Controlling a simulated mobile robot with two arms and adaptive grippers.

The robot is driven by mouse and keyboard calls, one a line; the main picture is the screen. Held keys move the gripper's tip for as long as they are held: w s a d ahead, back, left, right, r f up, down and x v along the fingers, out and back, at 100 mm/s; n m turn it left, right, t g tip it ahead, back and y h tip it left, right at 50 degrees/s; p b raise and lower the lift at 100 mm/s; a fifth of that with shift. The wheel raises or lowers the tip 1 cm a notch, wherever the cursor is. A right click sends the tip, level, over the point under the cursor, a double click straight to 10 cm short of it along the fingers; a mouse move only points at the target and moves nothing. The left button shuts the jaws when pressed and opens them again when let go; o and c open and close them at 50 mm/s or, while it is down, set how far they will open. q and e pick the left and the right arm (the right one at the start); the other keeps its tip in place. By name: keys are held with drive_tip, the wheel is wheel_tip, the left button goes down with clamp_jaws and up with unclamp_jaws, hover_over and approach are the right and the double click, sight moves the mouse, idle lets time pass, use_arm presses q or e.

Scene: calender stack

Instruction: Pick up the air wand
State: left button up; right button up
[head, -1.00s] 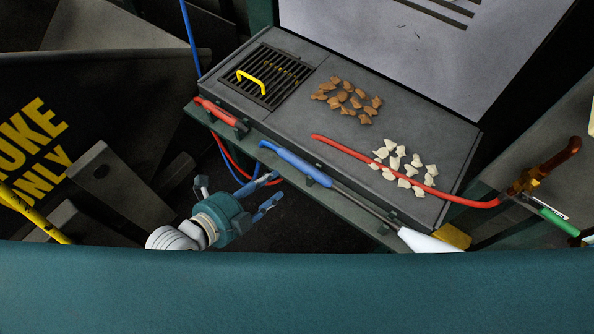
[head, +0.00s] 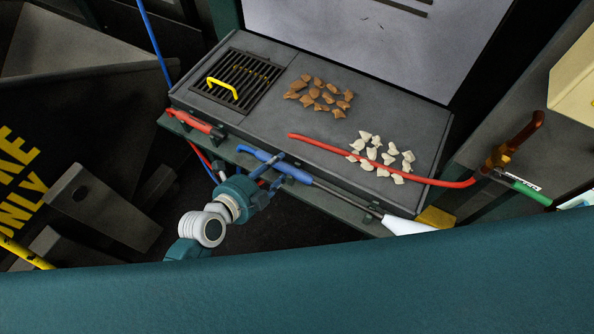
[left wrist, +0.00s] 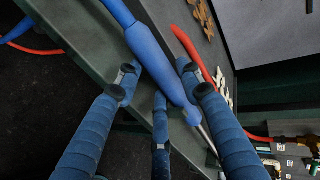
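The air wand appears to be the tool with a blue handle (head: 296,173), a thin metal shaft (head: 345,198) and a white flared end (head: 408,226). It lies along the ledge at the front of the grey table. My left gripper (head: 274,170) is at the handle, coming from the front left. In the left wrist view its blue fingers (left wrist: 158,76) are spread, with the blue handle (left wrist: 150,48) running diagonally between them. Gaps show beside the handle, so the gripper looks open; any contact cannot be told. My right gripper is not in view.
A red-handled tool (head: 194,122) lies on the ledge to the left. A red tube (head: 380,163) with a brass valve crosses the tabletop (head: 240,117). Brown pieces (head: 318,95) and white pieces (head: 382,155) lie there. A grate (head: 240,78) with a yellow handle is at left.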

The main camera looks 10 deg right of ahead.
use_arm(q)
drive_tip(key=shift+r, duration=0.1)
clamp_jaws()
drive_tip(key=shift+r, duration=0.65)
wheel_tip(320, 180, up, 19)
drive_tip(key=p, duration=0.1)
drive_tip(key=shift+f+p, duration=0.15)
drive_tip(key=shift+p, duration=0.2)
